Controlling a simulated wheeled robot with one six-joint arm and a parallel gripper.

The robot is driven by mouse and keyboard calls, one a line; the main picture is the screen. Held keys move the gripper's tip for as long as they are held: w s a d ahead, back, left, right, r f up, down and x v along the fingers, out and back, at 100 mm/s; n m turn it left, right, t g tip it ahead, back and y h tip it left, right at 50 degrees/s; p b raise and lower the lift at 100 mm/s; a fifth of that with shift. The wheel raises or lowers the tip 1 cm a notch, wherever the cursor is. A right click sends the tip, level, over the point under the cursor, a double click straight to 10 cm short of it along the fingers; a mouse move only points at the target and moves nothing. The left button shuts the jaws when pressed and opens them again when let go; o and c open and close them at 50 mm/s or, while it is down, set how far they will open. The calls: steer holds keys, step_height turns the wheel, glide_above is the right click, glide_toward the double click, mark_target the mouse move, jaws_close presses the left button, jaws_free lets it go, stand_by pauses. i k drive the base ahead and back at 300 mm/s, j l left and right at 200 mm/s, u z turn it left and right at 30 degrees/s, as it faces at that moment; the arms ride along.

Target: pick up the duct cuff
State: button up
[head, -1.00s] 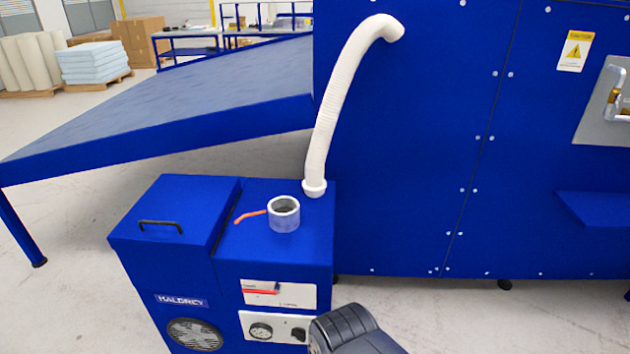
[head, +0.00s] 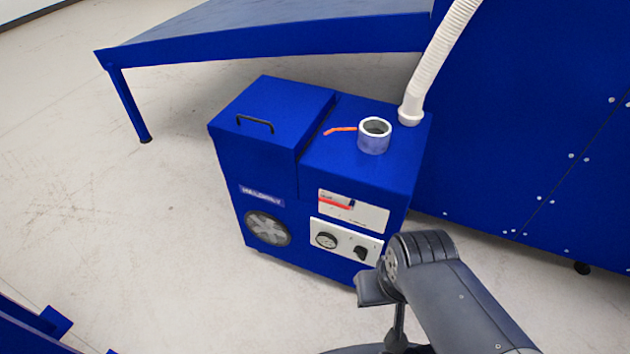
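The duct cuff (head: 410,116) is the white collar at the lower end of a white ribbed hose (head: 445,50). It sits at the back right of the blue machine's top (head: 345,165), next to the tall blue wall. A short grey round port (head: 374,137) with an orange lever (head: 340,130) stands on the same top, to the left and in front of the cuff, apart from it. My dark grey arm shows at the lower right, in front of the machine and well away from the cuff. I make out no gripper fingers in the head view.
The blue machine has a lidded box with a black handle (head: 255,124) on its left and a dial panel (head: 346,241) in front. A tall blue wall (head: 530,130) stands at the right. A sloped blue table (head: 270,32) is behind.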

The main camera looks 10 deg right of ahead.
mark_target(411, 113)
steer(key=i+l+z, duration=0.45)
steer(key=l, duration=0.4)
steer(key=i+l+z, duration=0.4)
steer(key=i+l, duration=0.2)
steer(key=i, duration=0.15)
